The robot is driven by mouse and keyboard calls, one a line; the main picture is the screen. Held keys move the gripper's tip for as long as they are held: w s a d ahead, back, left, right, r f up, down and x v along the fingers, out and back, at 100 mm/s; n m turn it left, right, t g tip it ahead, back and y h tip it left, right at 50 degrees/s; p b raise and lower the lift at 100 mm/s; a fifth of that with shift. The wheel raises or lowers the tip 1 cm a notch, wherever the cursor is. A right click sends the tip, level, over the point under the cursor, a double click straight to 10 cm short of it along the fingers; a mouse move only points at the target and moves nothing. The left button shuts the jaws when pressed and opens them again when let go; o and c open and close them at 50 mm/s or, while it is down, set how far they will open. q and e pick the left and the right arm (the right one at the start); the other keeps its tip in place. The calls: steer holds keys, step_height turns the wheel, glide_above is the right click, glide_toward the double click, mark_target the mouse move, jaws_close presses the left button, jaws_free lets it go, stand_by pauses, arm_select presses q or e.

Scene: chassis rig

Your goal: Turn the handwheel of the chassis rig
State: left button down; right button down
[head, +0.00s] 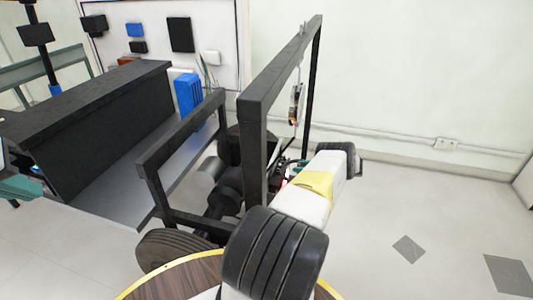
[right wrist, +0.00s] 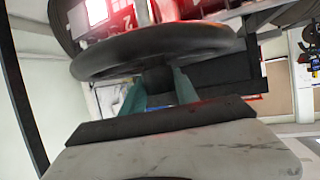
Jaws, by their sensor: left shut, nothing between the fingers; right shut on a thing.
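The chassis rig is a tall black frame (head: 252,120) on tyres in the middle of the head view. My right arm crosses in front of the rig, and its gripper is mostly hidden there, with a bit of teal (head: 297,167) beside the white link. In the right wrist view a dark handwheel (right wrist: 205,42) spans the top. My right gripper (right wrist: 157,82) is shut on the wheel's dark part, with a teal finger on either side. My left gripper (head: 24,190) shows only as a teal part at the left edge, shut and empty, away from the rig.
A black bench-like unit (head: 85,110) with a grey shelf stands left of the rig, with a blue block (head: 187,93) behind it. A round wooden top with a yellow rim (head: 185,268) is in front. The floor at right is clear.

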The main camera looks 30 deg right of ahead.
stand_by(0.5)
steer(key=c, duration=0.9)
jaws_free()
steer(key=shift+v, duration=3.9)
steer(key=shift+d, duration=0.1)
steer(key=shift+c, duration=0.2)
